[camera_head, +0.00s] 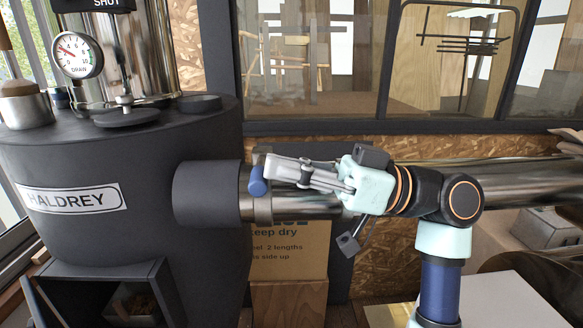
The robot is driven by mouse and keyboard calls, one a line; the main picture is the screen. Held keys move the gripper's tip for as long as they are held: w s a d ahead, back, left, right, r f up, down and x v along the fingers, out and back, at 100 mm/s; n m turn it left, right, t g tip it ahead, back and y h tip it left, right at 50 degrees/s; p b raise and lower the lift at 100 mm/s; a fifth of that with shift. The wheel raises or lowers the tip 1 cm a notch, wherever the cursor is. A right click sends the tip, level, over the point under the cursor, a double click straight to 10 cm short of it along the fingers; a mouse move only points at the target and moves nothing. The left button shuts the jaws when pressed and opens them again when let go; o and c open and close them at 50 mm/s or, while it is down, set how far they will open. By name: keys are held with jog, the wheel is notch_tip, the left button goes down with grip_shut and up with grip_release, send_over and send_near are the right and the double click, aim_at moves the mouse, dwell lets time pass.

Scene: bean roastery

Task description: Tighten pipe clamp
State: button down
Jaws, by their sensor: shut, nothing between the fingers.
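A shiny metal pipe (312,208) runs from the dark stub (205,193) of the roaster to the right. A metal pipe clamp (263,209) sits around the pipe just right of the stub. A blue handle (257,184) stands at the clamp's upper front. My gripper (272,170) is shut and empty, its fingers pointing left. Its tips are right beside the blue handle in the picture; I cannot tell whether they touch it. My gripper hides part of the pipe and perhaps part of the clamp.
The dark roaster body (90,228) with a draw gauge (78,55) fills the left. A cardboard box (305,245) stands behind and below the pipe. A window (330,60) is behind. A pale surface (505,303) lies at the lower right.

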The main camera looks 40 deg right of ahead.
dwell(0.4)
notch_tip(320, 180, up, 10)
dwell(0.4)
